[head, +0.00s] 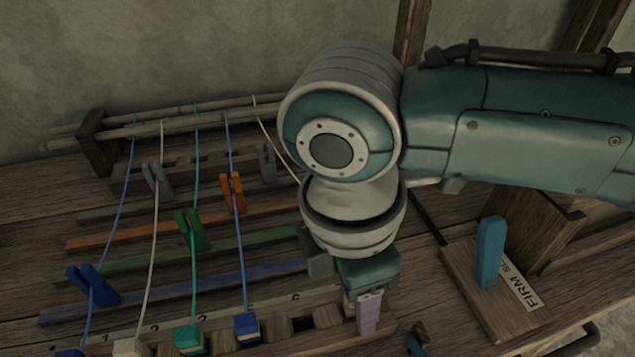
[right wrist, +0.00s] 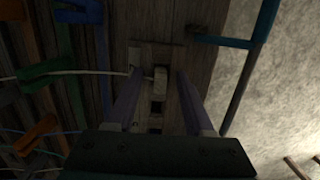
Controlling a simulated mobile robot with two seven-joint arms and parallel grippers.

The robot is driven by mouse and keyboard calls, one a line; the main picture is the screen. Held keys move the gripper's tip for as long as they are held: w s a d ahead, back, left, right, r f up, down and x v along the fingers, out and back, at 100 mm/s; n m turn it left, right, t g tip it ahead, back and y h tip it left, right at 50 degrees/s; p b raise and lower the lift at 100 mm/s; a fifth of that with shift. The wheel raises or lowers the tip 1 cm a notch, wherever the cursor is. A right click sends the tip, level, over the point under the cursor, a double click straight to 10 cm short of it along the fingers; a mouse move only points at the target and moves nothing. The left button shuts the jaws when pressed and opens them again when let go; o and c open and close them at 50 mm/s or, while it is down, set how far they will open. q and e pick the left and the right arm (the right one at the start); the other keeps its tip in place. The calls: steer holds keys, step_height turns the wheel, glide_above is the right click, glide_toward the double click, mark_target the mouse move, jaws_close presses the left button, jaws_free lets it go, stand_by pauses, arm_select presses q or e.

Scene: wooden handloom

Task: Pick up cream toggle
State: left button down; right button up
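A cream toggle (right wrist: 160,79), a small block on the end of a cream thread (right wrist: 90,73), sits at the slotted rail between the fingers of my right gripper (right wrist: 159,74). The fingers are open, with visible gaps on both sides of the toggle. In the head view my right gripper (head: 368,312) points down at the right end of the front rail, and my arm hides that toggle. Another cream block (head: 128,347) on a cream thread stands farther left on the same rail. My left gripper is not in view.
Teal (head: 188,340) and blue (head: 246,327) toggles sit along the front rail (head: 330,318). Coloured clips, such as the orange one (head: 232,192) and green one (head: 192,230), stand on the loom among taut threads. A blue peg (head: 490,252) stands on a wooden stand at right.

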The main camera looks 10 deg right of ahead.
jaws_close()
stand_by(0.6)
